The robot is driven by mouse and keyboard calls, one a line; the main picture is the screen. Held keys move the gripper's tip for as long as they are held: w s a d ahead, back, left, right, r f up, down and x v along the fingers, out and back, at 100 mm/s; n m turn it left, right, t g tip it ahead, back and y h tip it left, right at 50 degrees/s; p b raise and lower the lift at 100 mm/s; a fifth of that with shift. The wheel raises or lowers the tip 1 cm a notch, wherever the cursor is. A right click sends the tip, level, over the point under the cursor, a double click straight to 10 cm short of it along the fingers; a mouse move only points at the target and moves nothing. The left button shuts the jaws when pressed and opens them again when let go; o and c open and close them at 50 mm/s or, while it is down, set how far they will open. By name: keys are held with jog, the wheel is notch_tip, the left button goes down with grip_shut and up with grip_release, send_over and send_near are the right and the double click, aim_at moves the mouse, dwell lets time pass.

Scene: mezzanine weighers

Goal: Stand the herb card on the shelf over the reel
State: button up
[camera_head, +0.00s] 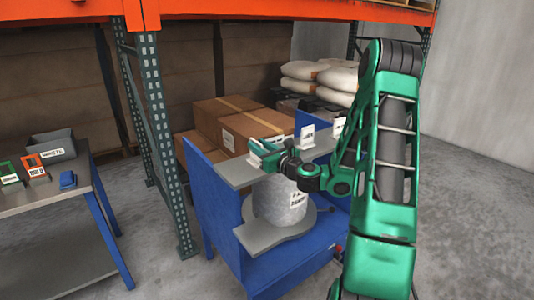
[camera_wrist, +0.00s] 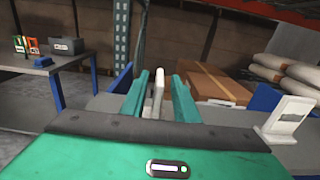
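My gripper (camera_head: 266,151) is low over the grey shelf (camera_head: 238,174) above the reel. In the wrist view its two green fingers (camera_wrist: 159,98) stand apart, with a pale upright card (camera_wrist: 158,92) edge-on between them. A narrow gap shows on each side of the card. Its face is hidden, so I cannot tell if it is the herb card, nor whether its foot rests on the shelf. The reel (camera_head: 279,203), a grey-white cylinder with a label, stands on a round grey plate below the shelf.
Another white card (camera_head: 307,134) stands on the shelf to the right, also in the wrist view (camera_wrist: 289,116); a further one (camera_head: 339,128) is beyond it. Cartons (camera_head: 226,116) and sacks (camera_head: 318,74) lie behind. A table (camera_head: 42,196) with a grey bin (camera_head: 51,145) is at left.

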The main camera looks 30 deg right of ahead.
jog(key=s, duration=0.6)
jog(key=s+a+f+n+g+y, duration=0.2)
jog(key=a+n+g+y, duration=0.25)
jog(key=a+n, duration=0.65)
jog(key=s+a+f+n+g, duration=0.4)
jog(key=s+f+n+g, duration=0.15)
jog(key=n, duration=0.35)
jog(key=s+d+r+n+g+h, duration=0.1)
jog(key=s+d+r+n+g, duration=0.1)
jog(key=s, duration=0.8)
jog(key=s+d+r+n+g+h, duration=0.2)
jog(key=s+d+n+g, duration=0.1)
jog(key=s, duration=0.6)
jog(key=s+d+r+n+g+h, duration=0.2)
jog(key=s+d+n+g, duration=0.1)
jog(key=s, duration=0.7)
jog(key=shift+s+d+r+n, duration=0.15)
jog(key=shift+s+d+n, duration=0.15)
jog(key=shift+d+n, duration=0.35)
